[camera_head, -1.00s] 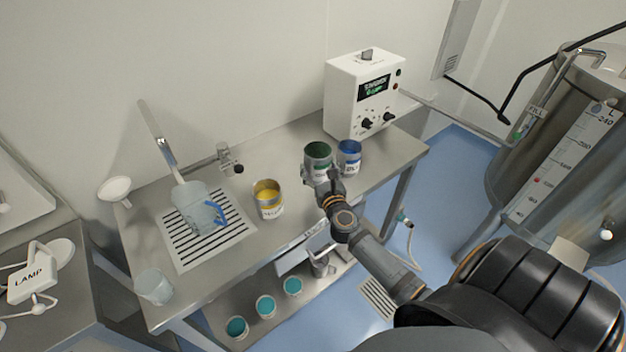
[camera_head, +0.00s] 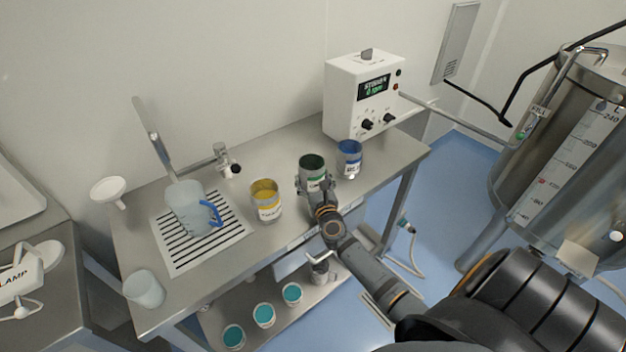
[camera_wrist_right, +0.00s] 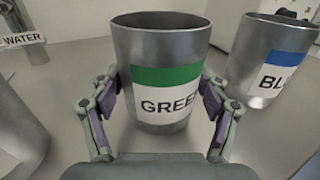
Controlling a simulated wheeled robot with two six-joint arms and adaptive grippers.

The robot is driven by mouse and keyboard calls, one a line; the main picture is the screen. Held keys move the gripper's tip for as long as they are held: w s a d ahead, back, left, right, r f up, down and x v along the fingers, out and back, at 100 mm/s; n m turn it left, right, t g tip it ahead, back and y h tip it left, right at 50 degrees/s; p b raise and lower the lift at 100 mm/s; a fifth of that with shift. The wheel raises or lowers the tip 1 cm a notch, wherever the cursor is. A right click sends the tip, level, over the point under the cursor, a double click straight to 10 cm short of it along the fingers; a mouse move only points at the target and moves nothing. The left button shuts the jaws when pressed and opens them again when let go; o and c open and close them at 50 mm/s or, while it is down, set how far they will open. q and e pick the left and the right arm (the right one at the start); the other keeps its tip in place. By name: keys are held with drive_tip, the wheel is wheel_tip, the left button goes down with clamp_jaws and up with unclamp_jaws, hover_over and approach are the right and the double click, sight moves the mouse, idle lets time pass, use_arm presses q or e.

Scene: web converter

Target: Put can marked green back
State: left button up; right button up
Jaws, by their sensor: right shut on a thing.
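The metal can marked green (camera_head: 311,168) is at the middle of the steel table, between the yellow can (camera_head: 265,203) on its left and the blue can (camera_head: 349,160) on its right. In the right wrist view the can (camera_wrist_right: 165,75) stands upright, with a green band above a label reading "GREE". My right gripper (camera_head: 315,187) is shut on it from the front. Its two fingers (camera_wrist_right: 160,95) press on either side of the can. I cannot tell whether the can's base touches the table. My left gripper is not in view.
A white control box (camera_head: 352,95) stands at the table's back right. A jug with a blue handle (camera_head: 187,208) stands on a slotted drain plate (camera_head: 175,250) at left. Several teal-topped pots (camera_head: 264,315) stand on the lower shelf. A steel tank (camera_head: 570,160) is at right.

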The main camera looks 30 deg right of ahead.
drive_tip(key=o, duration=1.5)
drive_tip(key=shift+r+p, duration=0.3)
drive_tip(key=shift+p, duration=0.1)
drive_tip(key=b+v, duration=0.1)
drive_tip(key=v, duration=0.4)
drive_tip(key=b+v, duration=0.1)
drive_tip(key=v, duration=0.5)
drive_tip(key=shift+s+a+f, duration=0.1)
drive_tip(key=shift+s+f, duration=0.1)
drive_tip(key=shift+s, duration=0.05)
drive_tip(key=shift+s+a+r, duration=0.1)
drive_tip(key=shift+s+r, duration=0.05)
drive_tip(key=shift+s, duration=0.05)
